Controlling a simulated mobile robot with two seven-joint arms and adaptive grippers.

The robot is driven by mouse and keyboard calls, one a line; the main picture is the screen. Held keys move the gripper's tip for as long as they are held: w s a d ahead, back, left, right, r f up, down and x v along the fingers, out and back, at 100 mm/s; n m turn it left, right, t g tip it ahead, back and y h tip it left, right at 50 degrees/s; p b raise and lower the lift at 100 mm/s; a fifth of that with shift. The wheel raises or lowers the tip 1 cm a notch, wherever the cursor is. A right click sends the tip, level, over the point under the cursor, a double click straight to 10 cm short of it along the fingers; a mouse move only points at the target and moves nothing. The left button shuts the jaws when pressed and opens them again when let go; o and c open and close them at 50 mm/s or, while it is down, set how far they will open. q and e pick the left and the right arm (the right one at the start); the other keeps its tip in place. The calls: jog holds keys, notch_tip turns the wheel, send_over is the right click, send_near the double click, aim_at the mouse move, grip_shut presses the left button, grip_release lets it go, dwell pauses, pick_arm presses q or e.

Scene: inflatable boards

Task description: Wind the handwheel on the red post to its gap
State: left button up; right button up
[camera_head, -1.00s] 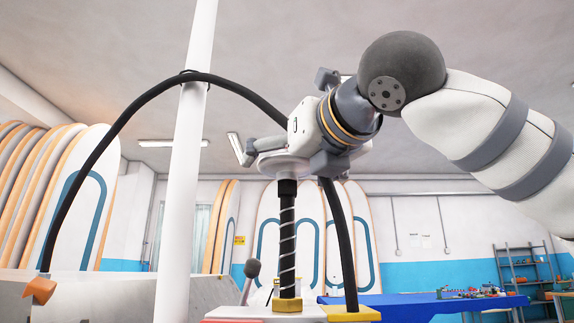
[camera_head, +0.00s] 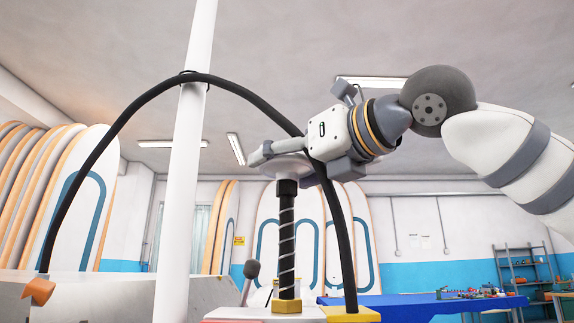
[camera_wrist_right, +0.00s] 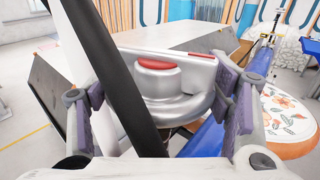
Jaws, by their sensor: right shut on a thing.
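The handwheel (camera_head: 284,166) is a pale disc on top of an upright dark threaded screw (camera_head: 287,240). In the right wrist view the handwheel (camera_wrist_right: 185,108) shows a hub with a red top and a pale bar with a red stripe. My right gripper (camera_head: 270,157) reaches it from the right and above. In the wrist view my right gripper (camera_wrist_right: 160,112) has a finger at each side of the wheel, shut on it. The screw passes into a brass-coloured nut (camera_head: 287,306) below. The gap is not clearly visible. My left gripper is not in view.
A black hose (camera_head: 125,115) arches past a white pole (camera_head: 186,170) and behind or beside my right gripper; it also crosses the wrist view (camera_wrist_right: 105,70). A lever with a dark knob (camera_head: 251,268) stands left of the screw. A blue table (camera_head: 400,302) is beyond, with boards behind.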

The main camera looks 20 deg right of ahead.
jog(key=shift+f, duration=0.15)
jog(key=o, duration=1.2)
jog(key=v, duration=1.2)
